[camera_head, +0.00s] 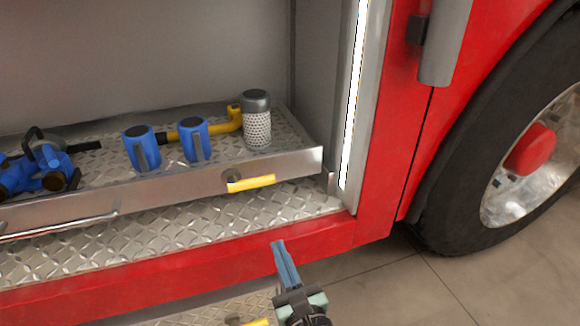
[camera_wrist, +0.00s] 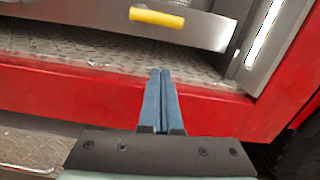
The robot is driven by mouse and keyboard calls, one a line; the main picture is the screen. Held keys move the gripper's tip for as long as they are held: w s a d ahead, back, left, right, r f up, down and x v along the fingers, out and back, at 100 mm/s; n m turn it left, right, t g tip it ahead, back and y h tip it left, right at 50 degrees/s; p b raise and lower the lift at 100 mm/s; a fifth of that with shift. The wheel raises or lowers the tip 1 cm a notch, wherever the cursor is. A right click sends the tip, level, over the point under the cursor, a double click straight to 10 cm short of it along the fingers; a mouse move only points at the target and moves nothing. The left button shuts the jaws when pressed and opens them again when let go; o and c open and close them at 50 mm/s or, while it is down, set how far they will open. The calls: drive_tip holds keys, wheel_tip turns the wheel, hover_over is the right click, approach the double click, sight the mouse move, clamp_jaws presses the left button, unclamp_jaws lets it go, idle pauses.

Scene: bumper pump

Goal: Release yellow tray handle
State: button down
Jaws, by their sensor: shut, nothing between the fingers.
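The yellow tray handle (camera_head: 251,183) is on the front face of a metal tray (camera_head: 150,190) inside the red truck's compartment. It also shows at the top of the wrist view (camera_wrist: 157,18). My gripper (camera_head: 278,243) is below and a little to the right of the handle in the head view, in front of the red sill. Its blue fingers (camera_wrist: 161,72) are together with nothing between them. A visible gap separates the fingertips from the handle in the wrist view.
The tray holds two blue cup-like parts (camera_head: 141,148), a yellow pipe (camera_head: 222,126), a perforated metal strainer (camera_head: 257,122) and blue fittings (camera_head: 40,168). A second yellow handle (camera_head: 257,322) shows low at the bottom edge. The red sill (camera_head: 300,243) and a wheel (camera_head: 500,140) are nearby.

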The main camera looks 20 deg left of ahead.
sight(270, 232)
drive_tip(key=shift+w+d+f+m, duration=0.15)
drive_tip(key=shift+d+f+m, duration=0.1)
drive_tip(key=shift+m, duration=0.35)
drive_tip(key=shift+a, duration=0.1)
drive_tip(key=b+x, duration=0.3)
drive_tip(key=x, duration=0.6)
drive_tip(key=shift+w+a+f, duration=0.1)
drive_tip(key=shift+w+f, duration=0.05)
drive_tip(key=shift+w, duration=0.05)
drive_tip(key=r, duration=0.2)
drive_tip(key=w+r, duration=0.1)
drive_tip(key=shift+a+r+p, duration=0.15)
drive_tip(key=shift+a+p, duration=0.15)
drive_tip(key=shift+w+r, duration=0.1)
drive_tip(key=shift+r, duration=0.4)
